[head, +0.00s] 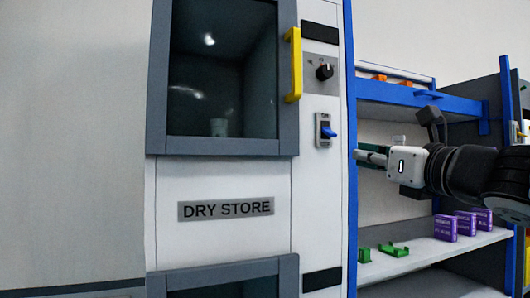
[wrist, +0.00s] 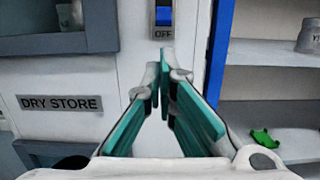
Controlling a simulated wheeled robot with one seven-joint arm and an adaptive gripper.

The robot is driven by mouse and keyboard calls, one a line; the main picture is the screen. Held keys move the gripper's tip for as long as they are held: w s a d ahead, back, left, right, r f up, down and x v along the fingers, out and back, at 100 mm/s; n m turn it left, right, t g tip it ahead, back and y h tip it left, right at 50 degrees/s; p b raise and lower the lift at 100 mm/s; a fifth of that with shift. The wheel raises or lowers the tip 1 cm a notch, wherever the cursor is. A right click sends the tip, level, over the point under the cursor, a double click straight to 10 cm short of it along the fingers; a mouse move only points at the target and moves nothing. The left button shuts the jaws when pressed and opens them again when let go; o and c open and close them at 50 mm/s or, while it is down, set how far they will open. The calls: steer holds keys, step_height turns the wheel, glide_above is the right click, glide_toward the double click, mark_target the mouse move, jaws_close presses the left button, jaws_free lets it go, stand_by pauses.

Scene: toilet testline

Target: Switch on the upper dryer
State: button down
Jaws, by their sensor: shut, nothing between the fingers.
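The upper dryer (head: 222,80) is a white cabinet unit with a grey-framed glass door, shut, and a yellow handle (head: 293,65). Its switch (head: 325,131) has a blue lever on a grey plate, right of the door and below a black knob (head: 324,71). In the wrist view the switch (wrist: 163,15) is at the top edge, partly cut off, with "OFF" under the blue part. My gripper (head: 364,156) is shut and empty, right of and a little below the switch in the head view. In the wrist view its teal fingertips (wrist: 164,72) meet below the switch, apparently apart from it.
A "DRY STORE" label (head: 226,208) lies below the door, with a lower grey-framed door (head: 222,278) under it. A blue-framed shelf (head: 415,96) stands right of the dryer, behind my arm. It holds purple boxes (head: 463,223) and green parts (head: 393,249).

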mark_target(330, 133)
stand_by(0.3)
steer(key=x, duration=1)
steer(key=shift+p, duration=0.4)
steer(key=shift+s, duration=0.1)
steer(key=shift+s+r+g+p, duration=0.1)
steer(key=shift+g+p, duration=0.3)
steer(key=shift+p, duration=0.3)
steer(key=shift+s+d+r+g+h+p, duration=0.1)
steer(key=shift+s+r+g+h+p, duration=0.15)
steer(key=shift+p, duration=1)
steer(key=shift+s+r, duration=0.1)
steer(key=shift+r, duration=0.05)
steer(key=shift+s+d+r+p, duration=0.2)
steer(key=shift+s+r+p, duration=0.15)
steer(key=shift+r+p, duration=0.25)
steer(key=shift+r, duration=0.1)
